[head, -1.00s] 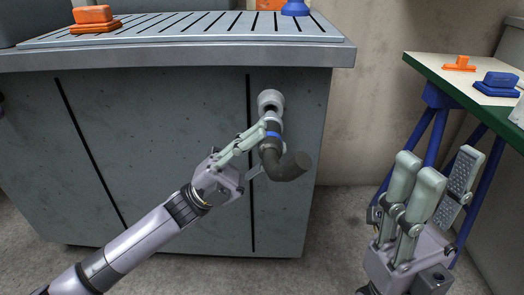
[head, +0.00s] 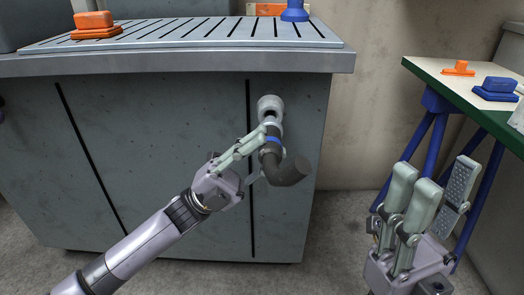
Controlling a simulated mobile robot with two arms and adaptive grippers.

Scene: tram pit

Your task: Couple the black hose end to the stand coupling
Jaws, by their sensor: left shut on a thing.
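The stand coupling (head: 270,104) is a pale grey round socket on the front of the grey stand (head: 165,150), near its right side. The black hose end (head: 290,171) has a blue band and a bent dark tail pointing right. My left gripper (head: 270,136) is shut on the hose end just below the coupling. The hose end's upper tip is close in front of the coupling's opening; a dark part of the opening shows, and I cannot tell whether they touch. My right gripper (head: 432,185) is open and empty at the lower right, with its fingers pointing up.
The stand's slatted top carries an orange block (head: 95,24) and a blue part (head: 294,11). On the right, a green-edged table (head: 425,75) with blue legs holds an orange item (head: 458,68) and blue items (head: 497,88). Floor is clear between stand and table.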

